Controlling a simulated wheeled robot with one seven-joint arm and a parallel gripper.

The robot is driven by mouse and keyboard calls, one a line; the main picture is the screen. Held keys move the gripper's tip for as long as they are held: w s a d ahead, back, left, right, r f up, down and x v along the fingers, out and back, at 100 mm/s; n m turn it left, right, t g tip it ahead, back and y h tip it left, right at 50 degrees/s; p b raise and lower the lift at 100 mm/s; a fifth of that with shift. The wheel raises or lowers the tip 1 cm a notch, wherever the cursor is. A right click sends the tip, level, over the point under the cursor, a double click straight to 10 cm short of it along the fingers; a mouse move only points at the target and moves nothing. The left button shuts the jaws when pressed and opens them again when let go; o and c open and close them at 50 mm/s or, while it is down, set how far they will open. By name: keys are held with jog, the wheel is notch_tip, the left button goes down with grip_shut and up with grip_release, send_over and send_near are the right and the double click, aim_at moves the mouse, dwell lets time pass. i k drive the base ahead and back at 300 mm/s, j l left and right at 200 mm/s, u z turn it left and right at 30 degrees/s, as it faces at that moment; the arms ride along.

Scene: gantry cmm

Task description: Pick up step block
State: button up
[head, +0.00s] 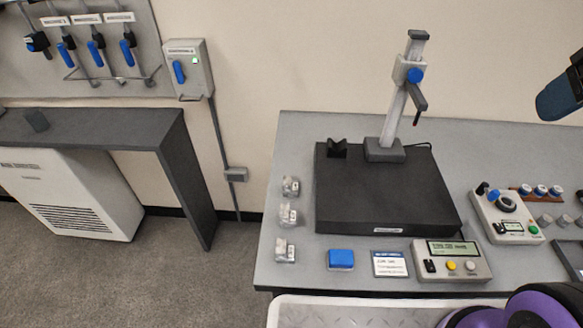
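No piece is clearly readable as the step block in the head view. A small dark block (36,120) sits on the dark bench at the left; its shape is too small to tell. A black notched block (337,148) stands at the back left corner of the black surface plate (385,190). Several small clear bags with grey metal parts lie in a column left of the plate, among them a front one (285,250); their contents are blurred. My gripper does not show in this view.
A grey measuring stand (388,150) rises from the plate's back. Along the table (280,200) front are a blue box (340,258), a card (390,264) and a readout box (452,262). A control box (505,215) stands right. Floor is clear between bench (100,125) and table.

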aim_at(290, 188)
jog(key=j+z, duration=0.2)
jog(key=j, duration=0.8)
jog(key=j+z, duration=0.2)
jog(key=j, duration=0.8)
jog(key=k, duration=0.05)
